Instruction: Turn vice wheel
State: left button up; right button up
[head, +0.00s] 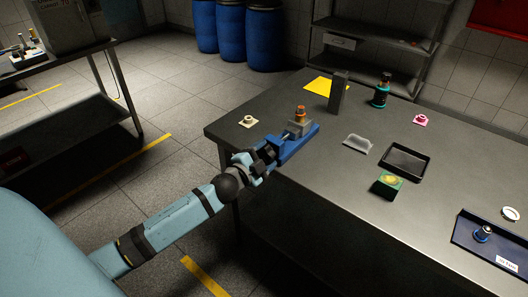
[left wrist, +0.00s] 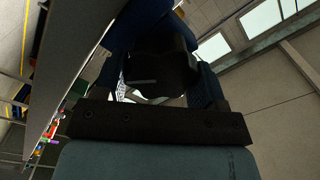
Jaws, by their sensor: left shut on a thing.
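The blue vice (head: 303,143) sits at the near left edge of the table. A copper-coloured part (head: 300,114) stands upright at its grey jaws. My left gripper (head: 268,153) is at the vice's near end and shut on the vice wheel, which the fingers mostly hide in the head view. In the left wrist view a dark piece, seemingly the wheel (left wrist: 160,72), sits between the fingers of my left gripper (left wrist: 165,90). That view is dark, so the wheel's exact shape cannot be told. My right gripper is in neither view.
On the table (head: 300,215) are a cream ring part (head: 248,121), a grey curved piece (head: 357,143), a black tray (head: 404,162), a green box (head: 387,185) and a blue tray (head: 470,239). A grey upright block (head: 338,92) stands behind the vice.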

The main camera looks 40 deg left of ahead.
pick_arm(q)
jog(key=shift+m, duration=1)
jog(key=m+p, duration=0.1)
jog(key=m, duration=0.1)
jog(key=shift+m, duration=0.3)
jog(key=shift+f+m, duration=0.1)
jog(key=shift+m, duration=1.3)
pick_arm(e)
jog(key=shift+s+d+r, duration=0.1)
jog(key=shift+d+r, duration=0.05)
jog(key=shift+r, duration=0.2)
pick_arm(q)
jog(key=shift+m, duration=0.3)
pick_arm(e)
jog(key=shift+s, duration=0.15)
pick_arm(q)
jog(key=o, duration=0.9)
jog(key=shift+d, duration=0.1)
jog(key=shift+f, duration=0.15)
